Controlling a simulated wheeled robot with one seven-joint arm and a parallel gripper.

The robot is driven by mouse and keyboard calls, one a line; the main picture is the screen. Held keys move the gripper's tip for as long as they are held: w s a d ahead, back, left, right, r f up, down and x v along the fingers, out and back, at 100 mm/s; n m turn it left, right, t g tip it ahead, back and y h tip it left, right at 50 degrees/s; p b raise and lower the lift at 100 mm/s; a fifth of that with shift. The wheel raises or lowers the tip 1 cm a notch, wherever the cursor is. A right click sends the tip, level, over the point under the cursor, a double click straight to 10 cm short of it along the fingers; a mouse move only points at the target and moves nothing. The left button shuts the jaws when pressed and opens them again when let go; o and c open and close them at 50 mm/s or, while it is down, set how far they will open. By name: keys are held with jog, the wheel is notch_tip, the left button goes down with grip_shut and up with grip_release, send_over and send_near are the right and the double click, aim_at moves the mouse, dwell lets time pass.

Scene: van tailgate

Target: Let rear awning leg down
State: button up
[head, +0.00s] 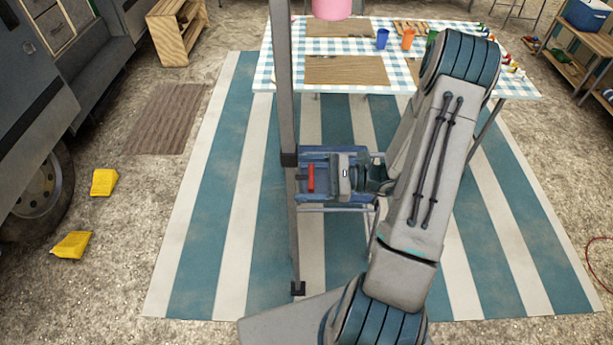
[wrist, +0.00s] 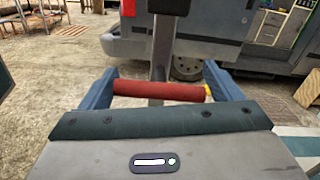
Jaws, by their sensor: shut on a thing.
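The awning leg (head: 283,80) is a tall grey post that runs upright from the top of the head view. It has a dark collar (head: 289,159), a thinner lower section (head: 294,225) and a dark foot (head: 298,288). I cannot tell whether the foot touches the mat. My gripper (head: 311,178) is beside the leg, just below collar height, with its fingers around a red handle (head: 310,184). In the wrist view the red handle (wrist: 160,91) lies crosswise between my blue fingers, with the grey leg (wrist: 160,50) behind it.
A striped mat (head: 230,200) covers the ground. A checked table (head: 290,78) stands behind the leg. Something blue with metal legs, perhaps a stool, is partly hidden behind my gripper. The van (head: 30,90), two yellow chocks (head: 104,182) (head: 71,245) and a brown doormat (head: 165,118) are left.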

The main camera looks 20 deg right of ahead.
notch_tip(320, 180, down, 12)
jog(key=b, duration=0.8)
jog(key=shift+r, duration=0.1)
jog(key=o, duration=1.2)
jog(key=shift+o, duration=0.2)
jog(key=b+v, duration=0.2)
jog(key=v, duration=1.2)
